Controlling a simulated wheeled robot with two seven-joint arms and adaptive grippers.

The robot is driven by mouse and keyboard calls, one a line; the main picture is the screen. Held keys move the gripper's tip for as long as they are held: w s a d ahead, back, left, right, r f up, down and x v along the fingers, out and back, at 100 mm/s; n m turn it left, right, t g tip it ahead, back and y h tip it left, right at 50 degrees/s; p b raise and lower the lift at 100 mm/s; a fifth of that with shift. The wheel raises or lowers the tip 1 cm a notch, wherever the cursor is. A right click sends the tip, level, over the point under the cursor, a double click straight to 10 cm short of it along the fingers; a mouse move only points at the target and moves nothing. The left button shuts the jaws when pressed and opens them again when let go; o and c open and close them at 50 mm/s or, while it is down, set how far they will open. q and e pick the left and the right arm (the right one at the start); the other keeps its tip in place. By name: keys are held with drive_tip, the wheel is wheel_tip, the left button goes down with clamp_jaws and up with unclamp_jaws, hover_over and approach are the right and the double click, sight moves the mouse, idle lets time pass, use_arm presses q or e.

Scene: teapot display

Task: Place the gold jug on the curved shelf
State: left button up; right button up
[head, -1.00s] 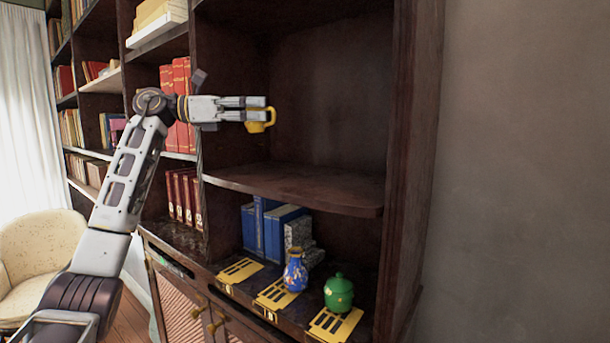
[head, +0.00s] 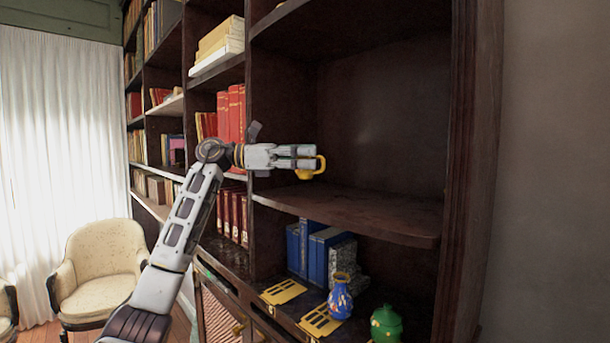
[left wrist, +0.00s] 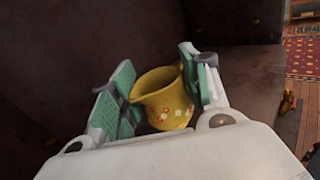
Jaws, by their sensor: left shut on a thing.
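The gold jug (head: 311,172) is held by my left gripper (head: 308,160), in front of the open bay above the curved shelf (head: 350,212). In the left wrist view the jug (left wrist: 163,100) is yellow with small painted flowers, and its mouth faces up between the two green-padded fingers of the gripper (left wrist: 160,92). In the head view the fingers hide most of the jug, and its yellow handle shows at their tips. The jug is above the level of the shelf board, apart from it. The shelf's top is bare. My right gripper is not in view.
Below the shelf stand blue books (head: 317,252), a blue vase (head: 340,297) and a green lidded pot (head: 386,324) near yellow cards (head: 321,321). Red books (head: 231,114) fill the bay at left. A cabinet side panel (head: 474,170) bounds the right.

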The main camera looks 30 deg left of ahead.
sight(304, 174)
use_arm(q)
drive_tip(key=shift+f, duration=0.2)
idle(0.3)
drive_tip(key=shift+f, duration=1.95)
drive_tip(key=shift+f, duration=0.15)
drive_tip(key=o, duration=1)
drive_tip(key=shift+o, duration=0.2)
drive_tip(key=shift+a, duration=0.15)
drive_tip(key=b+v, duration=0.2)
drive_tip(key=v, duration=0.8)
drive_tip(key=shift+v, duration=0.9)
